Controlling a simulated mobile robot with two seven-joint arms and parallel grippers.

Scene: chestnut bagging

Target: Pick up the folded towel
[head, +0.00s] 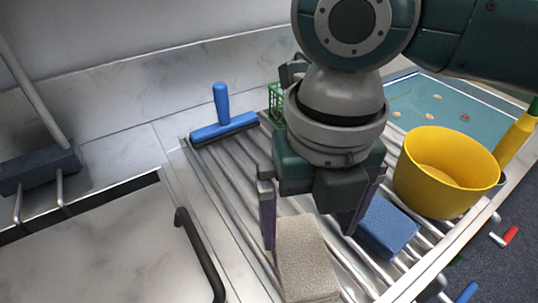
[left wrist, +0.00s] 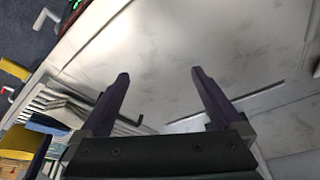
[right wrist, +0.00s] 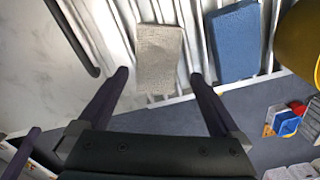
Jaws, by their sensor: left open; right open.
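The folded towel, a beige-grey rough-textured block (head: 306,262), lies on the ribbed metal rack (head: 232,190); it also shows in the right wrist view (right wrist: 159,50). My right gripper (head: 309,238) is open and empty above the rack, its fingers to either side of the towel's far end in the head view. In the right wrist view its open fingertips (right wrist: 160,76) have the towel ahead between them, with no clear contact. My left gripper (left wrist: 160,75) is open and empty, facing a pale marbled surface; I cannot make it out in the head view.
A blue block (head: 386,226) lies close right of the towel. A yellow bucket (head: 446,172) stands farther right. A blue-handled squeegee (head: 223,120) and a green basket (head: 276,104) are at the back. A black bar handle (head: 200,255) is left of the rack.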

